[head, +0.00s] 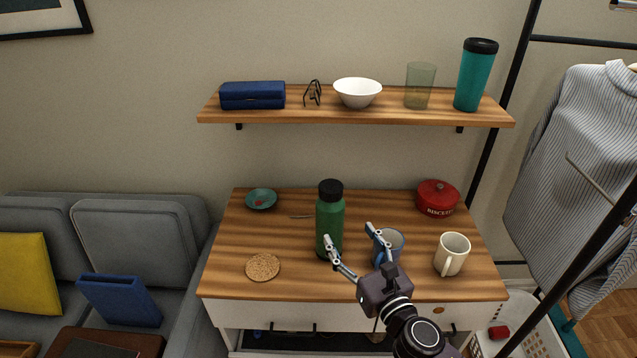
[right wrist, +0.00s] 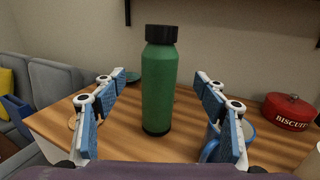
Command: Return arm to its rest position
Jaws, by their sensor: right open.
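My right gripper (head: 350,251) reaches over the front of the desk in the head view. Its fingers are spread open and empty. A green bottle (head: 329,222) with a black cap stands upright on the desk just beyond the fingers. In the right wrist view the bottle (right wrist: 158,85) shows between the two open fingers (right wrist: 160,105), apart from both. A blue mug (head: 394,241) stands beside the right finger and is partly hidden by the gripper; I cannot tell whether they touch. My left gripper is in neither view.
On the wooden desk (head: 285,283) are a cork coaster (head: 263,267), a teal dish (head: 261,199), a cream mug (head: 451,254) and a red biscuit tin (head: 437,197). A wall shelf (head: 300,110) hangs above. A clothes rack (head: 508,90) stands at right, a sofa (head: 140,235) at left.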

